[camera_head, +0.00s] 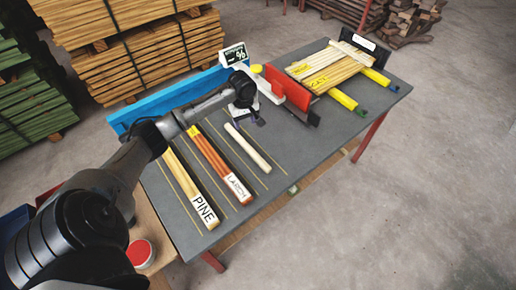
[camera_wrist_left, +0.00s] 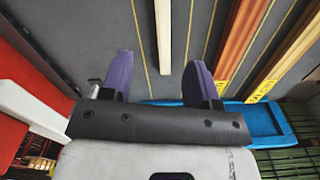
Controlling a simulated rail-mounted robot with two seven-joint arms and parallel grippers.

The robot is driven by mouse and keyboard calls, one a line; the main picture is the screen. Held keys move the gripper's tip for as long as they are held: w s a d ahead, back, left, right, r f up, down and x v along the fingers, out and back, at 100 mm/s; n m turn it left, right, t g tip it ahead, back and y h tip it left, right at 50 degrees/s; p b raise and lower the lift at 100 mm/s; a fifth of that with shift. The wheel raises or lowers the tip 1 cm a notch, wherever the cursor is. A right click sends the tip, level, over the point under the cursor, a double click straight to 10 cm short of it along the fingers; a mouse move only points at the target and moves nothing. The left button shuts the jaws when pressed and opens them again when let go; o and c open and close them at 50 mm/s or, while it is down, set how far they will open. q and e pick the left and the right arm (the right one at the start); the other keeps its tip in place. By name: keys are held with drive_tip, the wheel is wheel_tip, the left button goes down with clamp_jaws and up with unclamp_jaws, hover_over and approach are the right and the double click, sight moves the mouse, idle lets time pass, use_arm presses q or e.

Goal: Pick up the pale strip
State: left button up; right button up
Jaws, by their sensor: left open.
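The pale strip (camera_head: 248,147) lies flat on the grey table, to the right of the larch strips (camera_head: 219,164) and the pine strips (camera_head: 186,181). My left gripper (camera_head: 246,116) is near the strip's far end and points down toward the table. In the left wrist view the gripper (camera_wrist_left: 160,76) has its two purple fingers wide apart, with nothing held between them. In that view the near end of the pale strip (camera_wrist_left: 163,38) lines up with the gap between the fingers. My right gripper is not in view.
A blue fence (camera_head: 165,98) runs along the table's far left edge. A small display (camera_head: 234,55) stands behind the gripper. The table's near right part (camera_head: 320,140) is clear.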

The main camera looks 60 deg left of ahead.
use_arm(q)
drive_tip(key=n, duration=0.2)
drive_tip(key=b, duration=0.2)
hover_over(246, 145)
drive_tip(key=shift+n, duration=0.4)
wheel_tip(246, 145, down, 9)
drive_tip(key=shift+w+a+r, duration=0.1)
drive_tip(key=shift+w+a, duration=0.05)
drive_tip(key=shift+d+f+b, duration=0.15)
drive_tip(key=shift+f+b, duration=0.2)
drive_tip(key=shift+f, duration=0.95)
drive_tip(key=shift+d+f+b, duration=0.1)
drive_tip(key=shift+f+b, duration=0.25)
drive_tip(key=shift+f, duration=0.95)
drive_tip(key=shift+c, duration=0.5)
drive_tip(key=c, duration=0.9)
